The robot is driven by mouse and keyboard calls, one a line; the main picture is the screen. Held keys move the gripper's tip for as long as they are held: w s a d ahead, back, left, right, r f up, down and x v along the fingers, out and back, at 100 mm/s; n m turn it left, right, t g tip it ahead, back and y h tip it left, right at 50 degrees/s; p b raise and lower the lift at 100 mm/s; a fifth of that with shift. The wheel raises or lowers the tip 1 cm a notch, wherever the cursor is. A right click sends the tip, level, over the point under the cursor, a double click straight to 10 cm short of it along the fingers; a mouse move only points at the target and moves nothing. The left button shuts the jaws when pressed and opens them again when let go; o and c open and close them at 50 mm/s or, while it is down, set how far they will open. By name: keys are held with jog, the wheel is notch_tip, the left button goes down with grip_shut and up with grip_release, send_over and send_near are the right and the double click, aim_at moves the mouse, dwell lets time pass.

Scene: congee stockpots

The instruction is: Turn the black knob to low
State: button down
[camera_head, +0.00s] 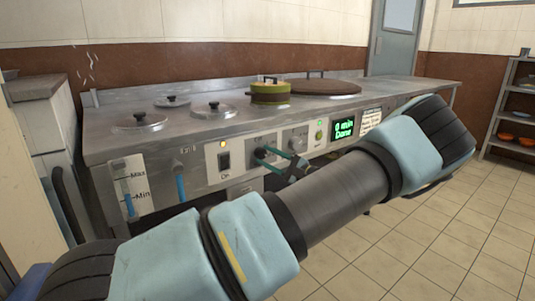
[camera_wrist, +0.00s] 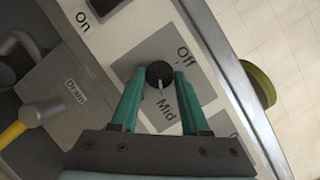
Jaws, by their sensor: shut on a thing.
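The black knob (camera_wrist: 159,74) is on a grey plate on the counter's front panel. Its white pointer mark points down in the wrist view, towards the "Mid" label; the "Off" label is to the upper right. No "low" label can be read. My gripper (camera_wrist: 158,80) has its green fingers on both sides of the knob and is shut on it. In the head view, my gripper (camera_head: 266,156) reaches the front panel at the knob, which is largely covered by the fingers there.
A switch marked "On" (camera_head: 224,160) is left of the knob. Another round knob (camera_head: 298,143) and a green display (camera_head: 344,129) are to the right. Lidded pots (camera_head: 213,111) and a green-yellow pot (camera_head: 270,93) are on the counter. A yellow-handled drain lever (camera_wrist: 30,118) is nearby.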

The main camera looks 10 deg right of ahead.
jog(key=n, duration=0.2)
jog(key=n+g+p, duration=0.1)
jog(key=n, duration=0.1)
jog(key=n+g+h+p, duration=0.1)
jog(key=n, duration=0.1)
jog(key=shift+r+n, duration=0.3)
jog(key=n, duration=0.2)
jog(key=n+g+h, duration=0.1)
jog(key=n, duration=0.1)
jog(key=shift+r+h+p, duration=0.1)
jog(key=shift+h+p, duration=0.2)
jog(key=shift+p, duration=0.1)
jog(key=shift+c, duration=2)
grip_release()
jog(key=p+v, duration=0.1)
jog(key=v, duration=0.9)
jog(key=shift+s+d, duration=0.2)
jog(key=shift+s, duration=0.15)
jog(key=shift+r, duration=0.15)
